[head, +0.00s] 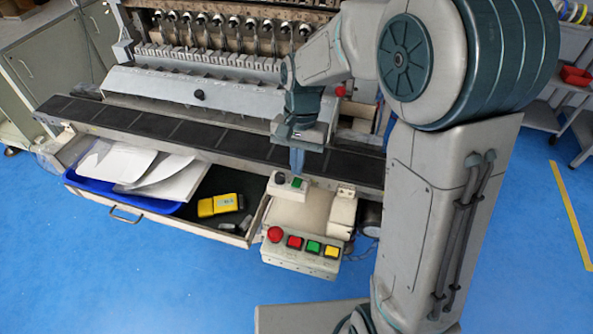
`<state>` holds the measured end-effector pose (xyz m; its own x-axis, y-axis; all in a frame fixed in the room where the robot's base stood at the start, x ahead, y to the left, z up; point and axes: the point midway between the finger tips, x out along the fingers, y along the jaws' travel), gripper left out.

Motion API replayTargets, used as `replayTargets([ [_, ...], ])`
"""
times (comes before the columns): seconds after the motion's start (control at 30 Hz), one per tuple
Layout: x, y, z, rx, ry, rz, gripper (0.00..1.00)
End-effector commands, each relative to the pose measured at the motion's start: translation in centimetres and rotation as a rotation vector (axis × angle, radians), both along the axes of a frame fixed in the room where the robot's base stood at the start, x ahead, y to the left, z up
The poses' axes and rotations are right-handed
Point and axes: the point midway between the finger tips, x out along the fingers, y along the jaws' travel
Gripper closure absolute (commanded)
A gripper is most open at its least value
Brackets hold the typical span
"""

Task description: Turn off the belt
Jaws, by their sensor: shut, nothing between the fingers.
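The black belt (180,130) runs along the front of the coil winder, from the left to behind my arm. A small light switch box (288,189) stands by the belt's front edge and carries a dark knob (279,178) and a green button (297,183). My gripper (297,170) points down, shut and empty, with its fingertips just above or at the green button. I cannot tell whether they touch it. A control panel (300,258) nearer to me has a round red button (275,234) and red, green and yellow square buttons.
The coil winder (200,85) fills the back. An open drawer (237,237) at the left holds a blue tray (75,180) with papers and a yellow device (219,205). Grey cabinets (50,60) stand far left. The blue floor in front is clear.

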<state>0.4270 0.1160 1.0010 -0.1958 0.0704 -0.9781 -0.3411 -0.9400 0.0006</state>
Motion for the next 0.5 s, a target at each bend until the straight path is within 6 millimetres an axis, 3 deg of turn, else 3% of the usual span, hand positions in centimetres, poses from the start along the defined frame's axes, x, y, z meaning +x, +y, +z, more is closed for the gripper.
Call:
replayTargets([
  [0.2,-0.5,0.2,-2.3,-0.001,0.0,0.0,1.0],
  [0.5,-0.5,0.2,-2.8,-0.001,-0.002,0.0,1.0],
])
